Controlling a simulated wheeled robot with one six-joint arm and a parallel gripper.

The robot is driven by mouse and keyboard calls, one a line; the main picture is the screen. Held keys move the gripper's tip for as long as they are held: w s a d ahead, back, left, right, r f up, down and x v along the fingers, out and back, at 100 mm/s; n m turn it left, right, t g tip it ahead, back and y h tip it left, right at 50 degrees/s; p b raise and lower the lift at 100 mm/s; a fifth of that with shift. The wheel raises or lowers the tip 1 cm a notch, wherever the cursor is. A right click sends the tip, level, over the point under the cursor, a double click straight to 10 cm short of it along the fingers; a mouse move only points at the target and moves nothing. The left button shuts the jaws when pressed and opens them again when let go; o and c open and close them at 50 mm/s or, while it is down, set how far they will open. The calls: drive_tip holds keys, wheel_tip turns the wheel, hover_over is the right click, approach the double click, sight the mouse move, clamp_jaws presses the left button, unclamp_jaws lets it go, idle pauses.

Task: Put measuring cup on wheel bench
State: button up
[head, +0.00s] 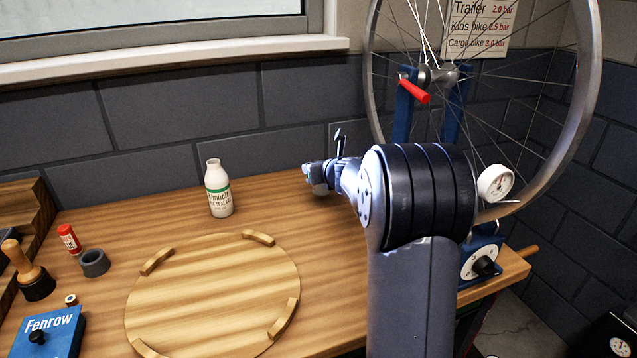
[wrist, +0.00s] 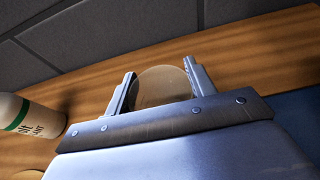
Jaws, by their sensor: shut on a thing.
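The measuring cup (wrist: 162,88) shows in the wrist view as a round, see-through, brownish shape between my fingers. My gripper (wrist: 159,68) is shut on it, one finger at each side. In the head view my gripper (head: 318,177) is over the back of the wooden wheel bench (head: 330,220), left of the wheel stand. The cup cannot be made out clearly there. In the wrist view the bench top (wrist: 240,52) lies behind the cup; whether the cup touches it I cannot tell.
A white bottle (head: 218,190) stands left of my gripper. A round wooden board (head: 205,300) with raised rim pieces lies at the front. The bicycle wheel (head: 578,120) in its blue stand (head: 403,110) is at the right. Bare bench lies between bottle and gripper.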

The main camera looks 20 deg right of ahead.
drive_tip(key=shift+f+b, duration=0.75)
drive_tip(key=shift+f, duration=0.7)
drive_tip(key=shift+f, duration=0.2)
drive_tip(key=o, duration=0.9)
drive_tip(key=shift+r, duration=0.1)
drive_tip(key=shift+o, duration=0.2)
drive_tip(key=shift+r, duration=0.1)
drive_tip(key=shift+s+r, duration=0.15)
drive_tip(key=shift+s, duration=0.05)
drive_tip(key=v, duration=1.1)
drive_tip(key=shift+s+p, duration=0.3)
drive_tip(key=shift+p, duration=0.15)
drive_tip(key=shift+r, duration=0.1)
